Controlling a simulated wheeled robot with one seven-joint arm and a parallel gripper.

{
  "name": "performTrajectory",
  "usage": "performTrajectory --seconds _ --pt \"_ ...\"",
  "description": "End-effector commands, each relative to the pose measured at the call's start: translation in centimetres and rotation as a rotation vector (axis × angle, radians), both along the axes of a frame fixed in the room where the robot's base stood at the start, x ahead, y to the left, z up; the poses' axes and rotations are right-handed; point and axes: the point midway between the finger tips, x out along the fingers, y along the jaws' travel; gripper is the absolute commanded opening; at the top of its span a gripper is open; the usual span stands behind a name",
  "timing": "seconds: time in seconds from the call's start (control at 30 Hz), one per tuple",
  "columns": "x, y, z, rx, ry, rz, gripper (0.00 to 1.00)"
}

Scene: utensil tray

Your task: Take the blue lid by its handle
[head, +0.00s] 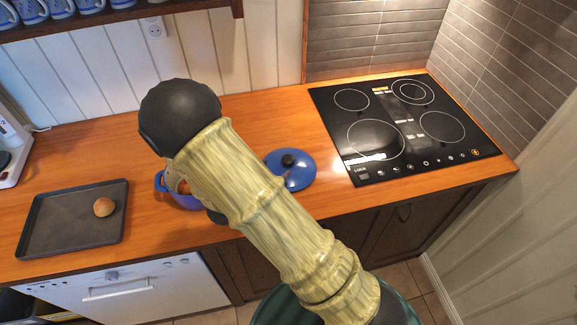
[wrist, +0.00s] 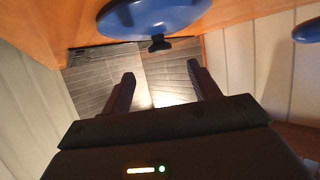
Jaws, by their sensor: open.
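The blue lid (head: 300,178) lies on the wooden counter with its black knob handle (head: 289,160) facing up. It sits just right of my arm in the head view, left of the cooktop. In the wrist view the lid (wrist: 155,17) is at the top, and its black handle (wrist: 160,43) points toward my fingers. My gripper (wrist: 160,76) is open and empty. The handle is lined up between the two fingers but lies beyond their tips, apart from them. My gripper's fingers do not show in the head view.
A blue pot (head: 160,181) with brownish contents stands left of the lid, partly hidden by my arm. A dark tray (head: 60,222) with a bun (head: 104,207) is at left. A black cooktop (head: 430,150) is at right. Bare counter surrounds the lid's right side.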

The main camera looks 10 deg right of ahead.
Motion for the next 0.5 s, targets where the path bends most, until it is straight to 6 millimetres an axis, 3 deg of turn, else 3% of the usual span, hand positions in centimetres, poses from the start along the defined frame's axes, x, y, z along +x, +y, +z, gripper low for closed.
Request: performTrajectory --seconds 0.2,0.5 --pt "2.4 -2.5 -1.3 -0.001 0.001 -0.004 0.61" --pt "3.1 -3.0 -1.8 0.000 0.000 0.001 0.61"
